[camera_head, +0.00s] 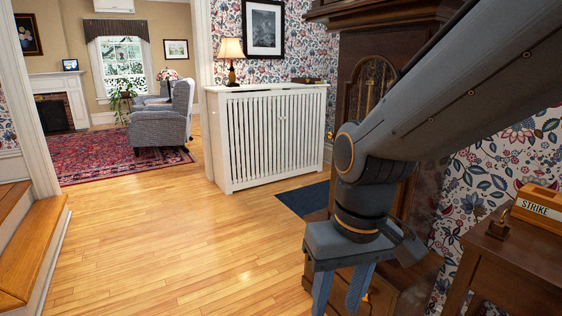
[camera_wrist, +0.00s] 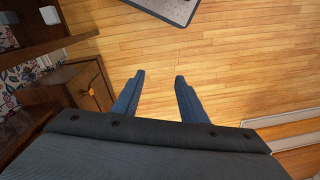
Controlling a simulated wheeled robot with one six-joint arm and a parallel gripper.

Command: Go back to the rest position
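My gripper (camera_head: 338,300) points downward at the lower right of the head view, in front of a dark wooden tall clock (camera_head: 366,86). In the wrist view, its two blue fingers (camera_wrist: 159,76) stand apart with nothing between them, above the wooden floor (camera_wrist: 235,62). My gripper is open and empty. My arm hides much of the clock in the head view.
A dark side table (camera_head: 520,258) at right holds an orange box marked STRIKE (camera_head: 540,204) and a small brass object (camera_head: 499,223). A white radiator cover (camera_head: 268,134) with a lamp (camera_head: 231,56) stands behind. Stairs (camera_head: 30,245) edge the left. The middle floor is clear.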

